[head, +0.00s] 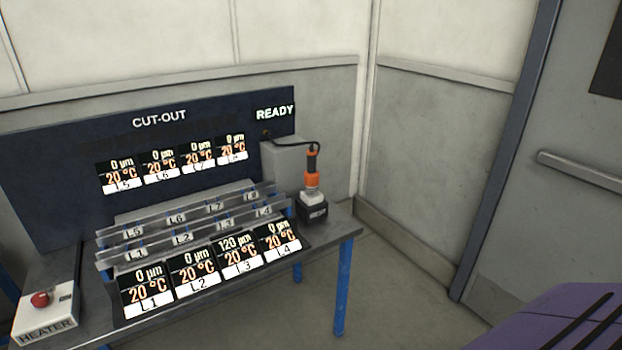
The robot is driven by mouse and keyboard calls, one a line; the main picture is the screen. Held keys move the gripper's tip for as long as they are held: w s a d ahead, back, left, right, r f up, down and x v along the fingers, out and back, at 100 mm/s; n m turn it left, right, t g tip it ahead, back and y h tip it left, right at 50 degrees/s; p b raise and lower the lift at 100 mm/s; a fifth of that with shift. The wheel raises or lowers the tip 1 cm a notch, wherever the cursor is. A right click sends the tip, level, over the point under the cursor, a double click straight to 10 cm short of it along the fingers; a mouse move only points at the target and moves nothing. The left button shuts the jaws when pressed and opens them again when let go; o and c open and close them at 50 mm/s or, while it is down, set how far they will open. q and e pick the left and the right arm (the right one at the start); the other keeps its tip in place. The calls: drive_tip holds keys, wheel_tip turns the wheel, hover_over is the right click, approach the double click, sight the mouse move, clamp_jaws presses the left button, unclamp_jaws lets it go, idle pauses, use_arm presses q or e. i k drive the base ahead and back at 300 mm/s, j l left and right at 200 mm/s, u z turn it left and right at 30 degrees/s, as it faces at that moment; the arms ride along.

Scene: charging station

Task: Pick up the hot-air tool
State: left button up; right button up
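The hot-air tool (312,168) stands upright in its holder (312,209) at the right end of the bench. It has an orange and black body, and a black cable runs from its top to a grey box (284,163) behind it. Neither of my grippers shows in the head view, and nothing is seen touching the tool.
The bench (338,232) has blue legs and carries slotted racks labelled L1 to L8 with lit displays. A white heater box (43,313) with a red button is at the front left. A door (550,190) is at the right. The floor (395,285) right of the bench is clear.

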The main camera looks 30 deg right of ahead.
sight(311, 176)
drive_tip(key=i+l, duration=0.25)
drive_tip(key=i, duration=0.2)
drive_tip(key=i+l, duration=0.3)
drive_tip(key=i, duration=0.15)
drive_tip(key=i+z, duration=0.1)
drive_tip(key=z, duration=0.9)
drive_tip(key=i+z, duration=0.15)
drive_tip(key=z, duration=0.35)
